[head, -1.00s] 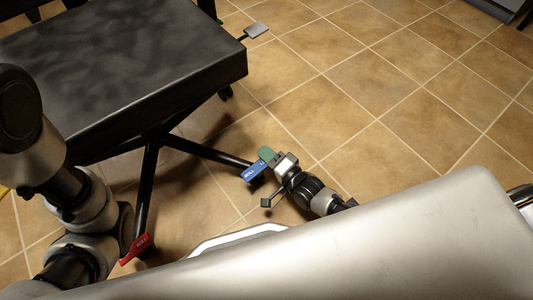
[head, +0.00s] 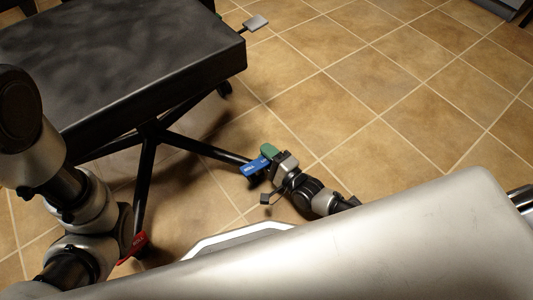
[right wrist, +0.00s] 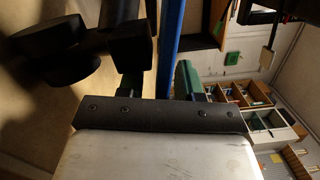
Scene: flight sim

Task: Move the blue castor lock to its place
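The blue castor lock (head: 254,166), with white lettering, is a flat pedal low at the end of a black leg of the bed frame. A green piece (head: 269,150) is beside it. My right gripper (head: 272,160) is right at the blue lock and green piece. In the right wrist view the blue lock (right wrist: 169,45) is a narrow upright strip between a black block (right wrist: 131,45) and the green piece (right wrist: 187,80). Whether the fingers grip it cannot be told. My left arm shows at the left; its gripper is not visible.
A red pedal (head: 134,245) is on another leg at lower left. The dark padded bed top (head: 120,65) overhangs the legs. A grey pedal (head: 256,23) sticks out at its far corner. Tiled floor (head: 375,85) is clear to the right.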

